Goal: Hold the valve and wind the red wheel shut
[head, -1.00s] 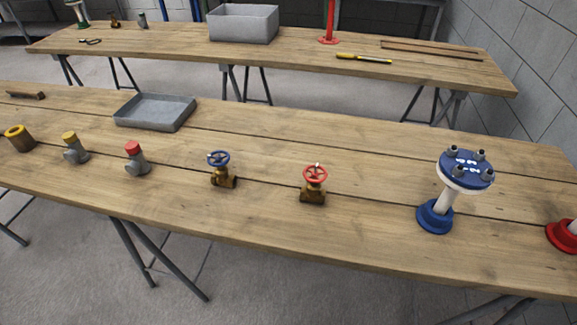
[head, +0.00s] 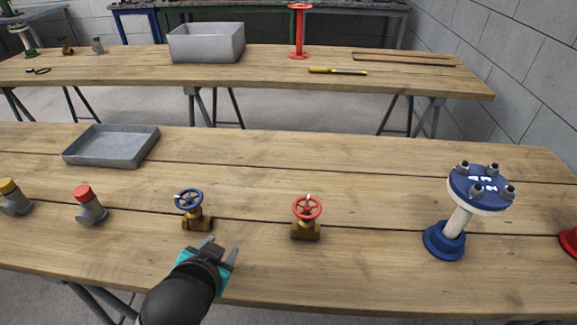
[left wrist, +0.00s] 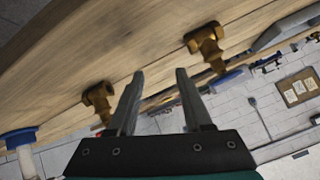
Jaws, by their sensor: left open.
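The valve with the red wheel (head: 306,208) stands upright on the near bench, its brass body (head: 305,232) on the wood. A similar brass valve with a blue wheel (head: 189,202) stands to its left. My left gripper (head: 222,246) is open and empty, in front of and between the two valves, closer to the blue-wheel one and apart from both. In the left wrist view, the open fingers (left wrist: 160,75) have the red-wheel valve's brass body (left wrist: 98,94) to their left and the blue-wheel valve's body (left wrist: 205,42) to their right. My right gripper is out of view.
A blue flanged stand (head: 460,210) is to the right. Grey fittings with red (head: 90,205) and yellow (head: 14,198) caps sit at left. A grey tray (head: 112,147) lies behind them. The wood behind the valves is clear.

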